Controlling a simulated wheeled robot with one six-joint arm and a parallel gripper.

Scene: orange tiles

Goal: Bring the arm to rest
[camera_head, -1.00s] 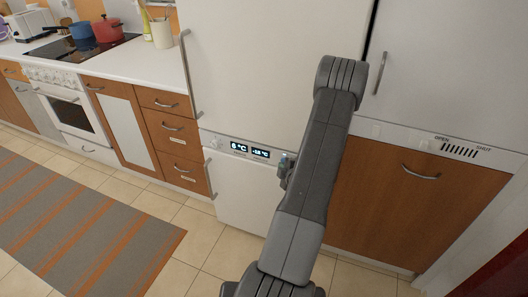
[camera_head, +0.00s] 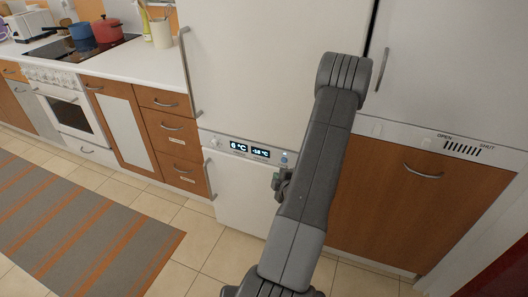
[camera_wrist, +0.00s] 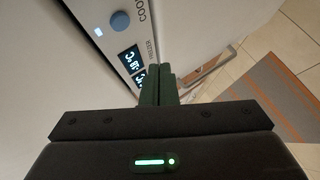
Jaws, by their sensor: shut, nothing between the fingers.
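My gripper (camera_wrist: 160,85) shows in the wrist view with its two dark fingers together and nothing between them. Behind them is the white fridge front with its lit display and a blue round knob. In the head view my arm stands folded in front of the fridge-freezer (camera_head: 255,75). Its grey links cover part of the fridge front and the cabinet to the right. A small part of my gripper (camera_head: 281,183) shows at the left edge of the arm, just below the display panel (camera_head: 250,149). The rest of the gripper is hidden behind the arm.
A counter with drawers (camera_head: 172,125), an oven (camera_head: 70,112) and pots (camera_head: 106,30) stands at the left. A wood-front cabinet (camera_head: 400,210) is at the right. A striped rug (camera_head: 85,225) lies on the tiled floor, which is clear at the lower left.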

